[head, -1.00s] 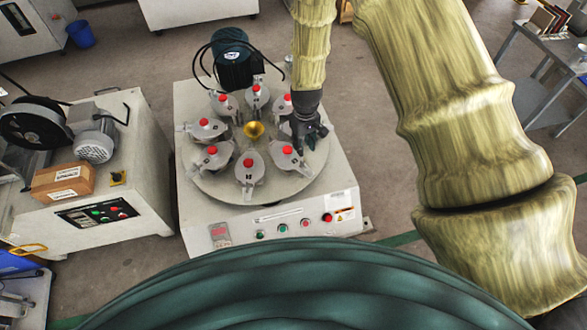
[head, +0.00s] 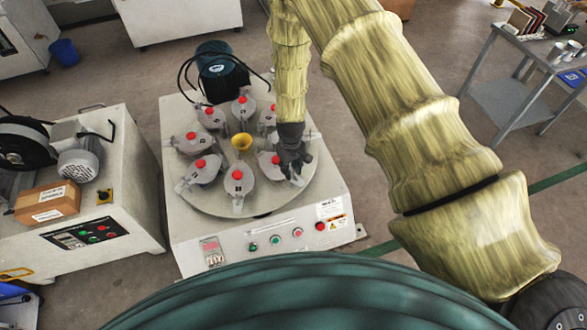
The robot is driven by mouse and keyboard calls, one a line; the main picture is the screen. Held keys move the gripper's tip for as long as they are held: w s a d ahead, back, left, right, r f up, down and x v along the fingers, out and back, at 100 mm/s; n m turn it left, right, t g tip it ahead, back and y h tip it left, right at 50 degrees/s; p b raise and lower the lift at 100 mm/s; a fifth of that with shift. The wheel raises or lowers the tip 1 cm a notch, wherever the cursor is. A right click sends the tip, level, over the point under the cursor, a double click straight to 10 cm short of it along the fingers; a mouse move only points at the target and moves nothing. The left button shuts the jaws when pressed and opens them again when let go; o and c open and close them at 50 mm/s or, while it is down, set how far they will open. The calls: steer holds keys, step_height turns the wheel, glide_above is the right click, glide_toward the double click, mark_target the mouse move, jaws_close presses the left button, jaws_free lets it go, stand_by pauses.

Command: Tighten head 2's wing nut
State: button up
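Several grey clamp heads with red knobs stand in a ring on the round plate (head: 270,203) of the white machine. One head (head: 238,181) at the front and another head (head: 203,169) at the front left show clearly. The number marks are too small to read, so I cannot tell which is head 2. My gripper (head: 291,168) is over the right side of the ring, at the front-right head (head: 269,165), and partly covers it. Its fingers are dark and small here; I cannot tell whether they are open or touching a wing nut.
Buttons line the machine's front panel (head: 285,240). A second machine with a cardboard box (head: 48,203) stands left. A grey table (head: 510,85) is far right.

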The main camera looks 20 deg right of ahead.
steer(key=shift+f, duration=0.3)
steer(key=shift+c, duration=0.4)
